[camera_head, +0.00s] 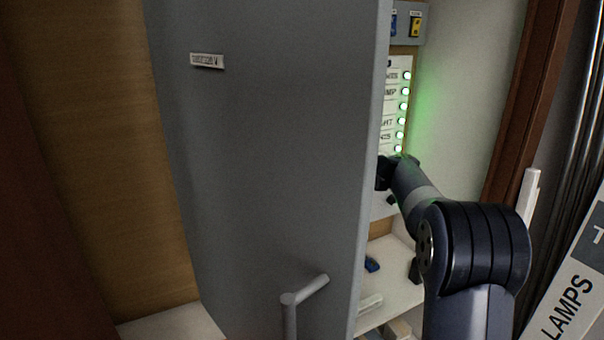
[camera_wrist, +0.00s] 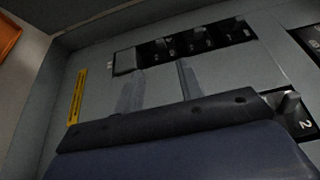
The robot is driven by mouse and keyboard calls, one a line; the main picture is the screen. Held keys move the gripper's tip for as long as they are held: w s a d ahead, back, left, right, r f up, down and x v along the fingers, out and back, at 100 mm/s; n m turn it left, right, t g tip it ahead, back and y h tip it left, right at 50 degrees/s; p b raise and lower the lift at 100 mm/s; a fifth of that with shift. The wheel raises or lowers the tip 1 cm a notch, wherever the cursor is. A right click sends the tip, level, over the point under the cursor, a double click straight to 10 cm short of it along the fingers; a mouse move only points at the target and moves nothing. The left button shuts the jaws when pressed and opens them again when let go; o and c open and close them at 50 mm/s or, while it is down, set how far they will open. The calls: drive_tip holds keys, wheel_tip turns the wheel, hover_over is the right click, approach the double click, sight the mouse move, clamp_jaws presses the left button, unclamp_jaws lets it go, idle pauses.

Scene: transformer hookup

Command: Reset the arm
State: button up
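My arm (camera_head: 475,250) reaches from the lower right into an open cabinet in the head view, past the edge of its grey door (camera_head: 280,150). The door hides the end of my gripper there. In the wrist view the two grey fingers of my gripper (camera_wrist: 160,70) stand apart with nothing seen between them. They point at a grey panel (camera_wrist: 95,60) with a row of dark switches (camera_wrist: 200,40) just beyond the fingertips. I cannot tell whether the fingertips touch the panel.
A label strip with several green lights (camera_head: 401,121) is inside the cabinet. A blue object (camera_head: 372,264) lies on the white shelf below. The door handle (camera_head: 305,292) sticks out at the bottom. A LAMPS sign (camera_head: 570,300) stands at the right. A switch marked 2 (camera_wrist: 291,108) is right of my gripper.

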drive_tip(key=a+t+p, duration=0.1)
drive_tip(key=a, duration=1)
drive_tip(key=shift+s+m, duration=0.3)
